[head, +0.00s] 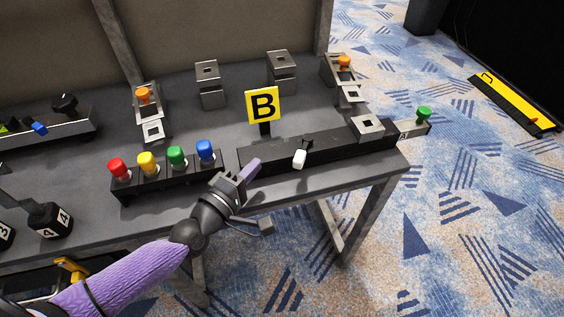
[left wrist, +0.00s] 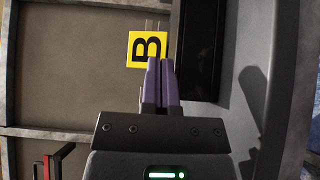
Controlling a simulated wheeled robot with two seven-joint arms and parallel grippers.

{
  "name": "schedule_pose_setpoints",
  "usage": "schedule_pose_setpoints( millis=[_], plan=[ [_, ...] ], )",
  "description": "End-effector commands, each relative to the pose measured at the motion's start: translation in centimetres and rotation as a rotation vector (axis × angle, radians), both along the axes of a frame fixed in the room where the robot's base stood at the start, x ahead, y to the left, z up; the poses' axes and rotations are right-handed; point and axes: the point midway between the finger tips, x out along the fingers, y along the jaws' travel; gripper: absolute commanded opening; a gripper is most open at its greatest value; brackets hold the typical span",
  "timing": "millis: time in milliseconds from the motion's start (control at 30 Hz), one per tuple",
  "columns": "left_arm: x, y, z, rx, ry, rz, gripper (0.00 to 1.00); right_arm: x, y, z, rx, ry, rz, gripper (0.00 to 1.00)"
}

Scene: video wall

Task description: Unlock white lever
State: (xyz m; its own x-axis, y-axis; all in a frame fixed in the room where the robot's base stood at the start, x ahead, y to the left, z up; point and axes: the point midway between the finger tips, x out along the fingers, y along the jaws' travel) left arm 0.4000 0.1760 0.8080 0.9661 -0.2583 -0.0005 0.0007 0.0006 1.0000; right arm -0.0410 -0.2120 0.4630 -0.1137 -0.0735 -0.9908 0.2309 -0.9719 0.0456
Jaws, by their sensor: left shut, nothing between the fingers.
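The white lever (head: 299,158) is a small white handle on the front of a long black block (head: 335,147) along the table's front right. My left gripper (head: 254,168) is at the block's left end, to the left of the lever and apart from it. Its purple fingers are together with nothing between them. In the left wrist view, the closed fingers (left wrist: 161,62) point toward the yellow B sign (left wrist: 148,48), with the black block (left wrist: 200,50) to their right. The lever cannot be made out in that view. My right gripper does not show.
The yellow B sign (head: 263,105) stands just behind the block. Red, yellow, green (head: 177,156) and blue knobs sit on a black strip left of my gripper. A green knob (head: 424,113) juts past the table's right end. Metal brackets (head: 209,84) stand farther back.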

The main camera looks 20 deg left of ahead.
Motion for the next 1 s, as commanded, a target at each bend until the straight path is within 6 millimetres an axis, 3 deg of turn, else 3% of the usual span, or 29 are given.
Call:
schedule_pose_setpoints(
  millis=[167,300,433,1000],
  plan=[
    [3.8,-1.0,0.0,-0.002,-0.004,0.0,0.0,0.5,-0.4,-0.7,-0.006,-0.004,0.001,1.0],
    [3.4,-3.5,0.3,-0.003,-0.001,-0.001,0.0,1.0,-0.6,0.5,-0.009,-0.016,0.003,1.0],
    [3.3,-4.6,0.2,-0.002,0.0,-0.001,0.0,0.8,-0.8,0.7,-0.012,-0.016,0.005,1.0],
    [3.3,-5.1,0.3,-0.003,-0.002,0.027,0.0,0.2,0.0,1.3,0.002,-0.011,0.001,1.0]
  ],
)
